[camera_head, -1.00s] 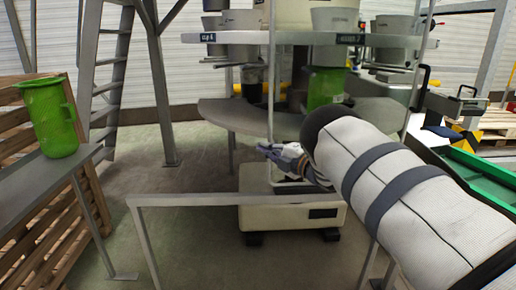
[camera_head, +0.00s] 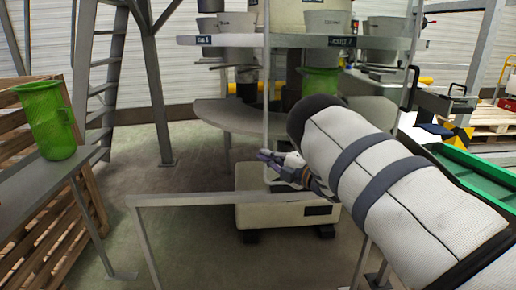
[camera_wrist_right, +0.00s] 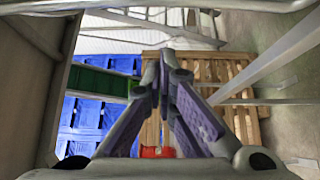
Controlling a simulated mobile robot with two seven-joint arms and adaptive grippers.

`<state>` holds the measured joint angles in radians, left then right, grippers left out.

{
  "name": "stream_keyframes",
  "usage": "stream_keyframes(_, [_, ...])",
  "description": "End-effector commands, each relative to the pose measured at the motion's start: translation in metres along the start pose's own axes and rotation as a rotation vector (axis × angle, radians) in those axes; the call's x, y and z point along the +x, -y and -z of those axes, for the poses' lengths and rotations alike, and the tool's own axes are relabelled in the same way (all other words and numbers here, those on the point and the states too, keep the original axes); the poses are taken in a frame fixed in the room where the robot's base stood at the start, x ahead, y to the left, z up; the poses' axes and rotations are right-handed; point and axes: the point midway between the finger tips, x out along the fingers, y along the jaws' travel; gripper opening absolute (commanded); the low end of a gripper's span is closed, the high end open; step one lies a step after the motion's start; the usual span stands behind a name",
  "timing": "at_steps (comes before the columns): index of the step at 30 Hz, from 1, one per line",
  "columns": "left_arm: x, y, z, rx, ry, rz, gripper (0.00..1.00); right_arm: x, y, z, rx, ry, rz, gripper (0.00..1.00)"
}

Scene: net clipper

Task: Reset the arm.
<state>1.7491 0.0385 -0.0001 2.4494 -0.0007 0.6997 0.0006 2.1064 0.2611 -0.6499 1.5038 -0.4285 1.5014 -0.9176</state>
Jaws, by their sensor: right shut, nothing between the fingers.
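My right arm (camera_head: 390,185) reaches in from the lower right of the head view, its sleeve white with dark bands. Its gripper (camera_head: 266,157) is small there, in front of the pale machine base and apart from the green items. In the right wrist view the gripper (camera_wrist_right: 157,72) has its fingers together at the tips with nothing between them. My left gripper is not in view.
A green jug (camera_head: 48,122) stands on a grey bench (camera_head: 35,182) at left. A net clipper machine with a curved grey shelf (camera_head: 235,115) stands ahead. A metal rail (camera_head: 215,200) crosses in front. A green conveyor (camera_head: 480,175) is at right. Wooden pallets (camera_wrist_right: 225,75) show in the wrist view.

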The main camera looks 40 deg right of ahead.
Motion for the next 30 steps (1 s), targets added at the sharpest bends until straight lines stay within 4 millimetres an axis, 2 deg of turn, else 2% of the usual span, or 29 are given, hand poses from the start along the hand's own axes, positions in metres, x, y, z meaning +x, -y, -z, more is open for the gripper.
stream_keyframes(4, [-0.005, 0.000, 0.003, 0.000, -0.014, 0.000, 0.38, -0.021, 0.000, 0.001, 0.002, -0.003, 0.001, 0.00])
stream_keyframes(11, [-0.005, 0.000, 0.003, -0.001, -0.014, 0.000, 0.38, -0.028, 0.009, 0.003, 0.021, 0.006, 0.016, 0.00])
stream_keyframes(14, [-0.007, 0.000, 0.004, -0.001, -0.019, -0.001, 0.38, -0.042, 0.052, 0.011, 0.175, 0.087, 0.120, 0.00])
stream_keyframes(16, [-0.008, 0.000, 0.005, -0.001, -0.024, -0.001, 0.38, -0.067, 0.106, 0.027, 0.361, 0.196, 0.251, 0.00])
stream_keyframes(18, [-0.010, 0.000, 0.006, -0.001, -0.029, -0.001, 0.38, -0.104, 0.162, 0.051, 0.554, 0.325, 0.398, 0.00])
stream_keyframes(20, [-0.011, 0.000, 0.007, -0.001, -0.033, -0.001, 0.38, -0.142, 0.203, 0.075, 0.700, 0.442, 0.519, 0.00])
stream_keyframes(21, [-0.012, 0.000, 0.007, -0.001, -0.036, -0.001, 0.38, -0.169, 0.226, 0.093, 0.787, 0.520, 0.599, 0.00])
stream_keyframes(23, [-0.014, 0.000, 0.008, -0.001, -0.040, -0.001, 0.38, -0.214, 0.255, 0.121, 0.903, 0.644, 0.717, 0.00])
stream_keyframes(24, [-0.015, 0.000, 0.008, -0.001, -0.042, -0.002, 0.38, -0.245, 0.270, 0.141, 0.970, 0.729, 0.796, 0.00])
stream_keyframes(26, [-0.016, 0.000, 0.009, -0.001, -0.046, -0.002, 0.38, -0.295, 0.286, 0.171, 1.056, 0.863, 0.910, 0.00])
stream_keyframes(27, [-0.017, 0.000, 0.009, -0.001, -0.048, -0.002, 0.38, -0.328, 0.292, 0.191, 1.101, 0.953, 0.984, 0.00])
stream_keyframes(30, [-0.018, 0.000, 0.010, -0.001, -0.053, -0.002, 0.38, -0.403, 0.293, 0.233, 1.173, 1.167, 1.143, 0.00])
